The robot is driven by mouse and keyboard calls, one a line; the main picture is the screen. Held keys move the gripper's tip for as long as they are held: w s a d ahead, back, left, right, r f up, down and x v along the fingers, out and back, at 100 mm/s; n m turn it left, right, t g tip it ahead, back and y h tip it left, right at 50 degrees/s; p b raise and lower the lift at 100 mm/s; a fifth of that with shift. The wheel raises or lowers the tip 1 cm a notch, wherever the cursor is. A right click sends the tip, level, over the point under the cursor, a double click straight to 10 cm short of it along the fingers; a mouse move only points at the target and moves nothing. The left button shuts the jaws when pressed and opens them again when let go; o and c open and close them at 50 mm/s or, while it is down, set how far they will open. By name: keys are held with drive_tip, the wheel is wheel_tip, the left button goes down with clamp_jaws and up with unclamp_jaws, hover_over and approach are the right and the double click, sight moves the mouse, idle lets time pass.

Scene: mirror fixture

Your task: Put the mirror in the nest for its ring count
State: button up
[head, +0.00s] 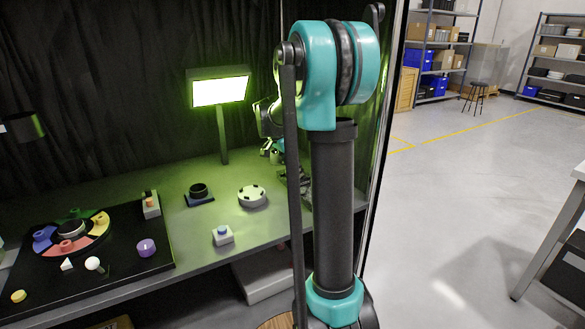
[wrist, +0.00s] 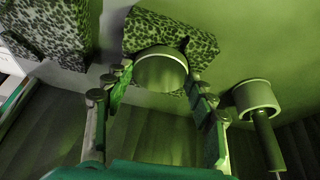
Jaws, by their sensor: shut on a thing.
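My gripper (wrist: 157,78) has its two fingers on either side of a short round cylinder, apparently the mirror (wrist: 160,72), and is shut on it. Its far end has a pale rim; green light tints it and its reflecting face cannot be made out. In the head view my arm hides most of the gripper area near the bench's right end. A dark board (head: 110,279) at left carries a ring of purple, green, yellow and red sectors, the yellow one (head: 99,224) at its right, around a round centre piece (head: 71,229). I cannot tell which sector matches the ring count.
A lit greenish lamp panel (head: 220,92) stands on a post at the back. A black ring on a base (head: 199,191), a spotted white disc (head: 252,196) and a button box (head: 223,236) stand on the bench. The wrist view shows speckled blocks (wrist: 165,32) and another cylinder (wrist: 255,96).

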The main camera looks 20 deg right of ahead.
drive_tip(key=shift+f, duration=0.1)
idle(0.3)
drive_tip(key=o, duration=1.3)
drive_tip(key=shift+r, duration=1.5)
drive_tip(key=o, duration=0.4)
drive_tip(key=shift+r, duration=2)
